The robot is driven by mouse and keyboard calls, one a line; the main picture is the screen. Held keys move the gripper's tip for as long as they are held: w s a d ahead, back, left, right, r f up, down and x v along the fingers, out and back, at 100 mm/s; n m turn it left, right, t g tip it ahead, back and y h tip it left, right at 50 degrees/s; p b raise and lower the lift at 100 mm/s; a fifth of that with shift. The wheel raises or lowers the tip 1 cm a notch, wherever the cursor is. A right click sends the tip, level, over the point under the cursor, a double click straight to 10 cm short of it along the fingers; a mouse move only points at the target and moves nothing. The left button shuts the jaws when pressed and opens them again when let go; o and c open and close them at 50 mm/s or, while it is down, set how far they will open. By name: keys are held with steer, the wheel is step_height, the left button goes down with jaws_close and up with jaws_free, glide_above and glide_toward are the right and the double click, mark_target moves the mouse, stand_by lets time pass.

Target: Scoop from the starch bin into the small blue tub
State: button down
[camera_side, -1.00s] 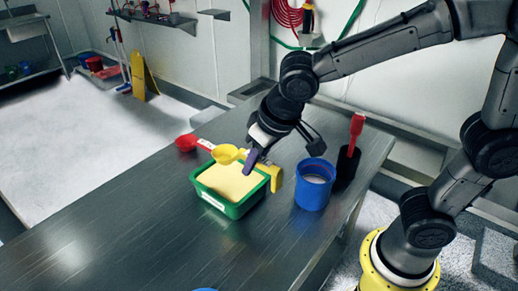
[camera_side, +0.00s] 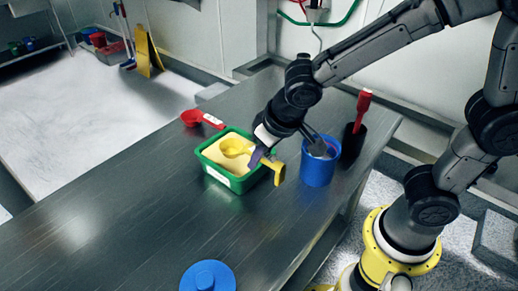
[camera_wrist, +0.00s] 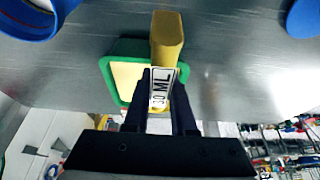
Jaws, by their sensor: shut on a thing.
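The green starch bin (camera_side: 237,184) stands on the table with pale yellow starch (camera_side: 212,153) in it; part of it shows in the wrist view (camera_wrist: 107,72). My gripper (camera_side: 262,158) is shut on the handle of a yellow scoop (camera_side: 235,147), over the bin's right side. The scoop's bowl is at the starch surface; I cannot tell how deep or whether it is filled. The handle's hooked end sticks out beyond the right rim. In the wrist view the handle carries a "30 ML" label.
A red scoop (camera_side: 192,118) lies behind the bin. A black holder (camera_side: 353,143) with a red-handled tool (camera_side: 363,105) stands right of the tub. A blue lid (camera_side: 208,277) lies at the front. The table left of the bin is clear.

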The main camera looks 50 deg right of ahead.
steer(key=shift+d+f, duration=0.1)
steer(key=shift+f, duration=2)
steer(key=shift+d, duration=2.25)
steer(key=shift+a, duration=1.7)
step_height(320, 180, up, 7)
steer(key=shift+r, duration=0.1)
steer(key=shift+d, duration=0.2)
steer(key=shift+d+f+m+y, duration=0.1)
steer(key=shift+d+m+y, duration=0.15)
steer(key=shift+y, duration=0.7)
steer(key=shift+d+f+m+y, duration=0.15)
steer(key=shift+d+y, duration=0.25)
steer(key=shift+y, duration=0.5)
steer(key=shift+d+f+m+y, duration=0.1)
steer(key=shift+d+m+y, duration=0.15)
steer(key=shift+y, duration=0.7)
steer(key=shift+r, duration=0.1)
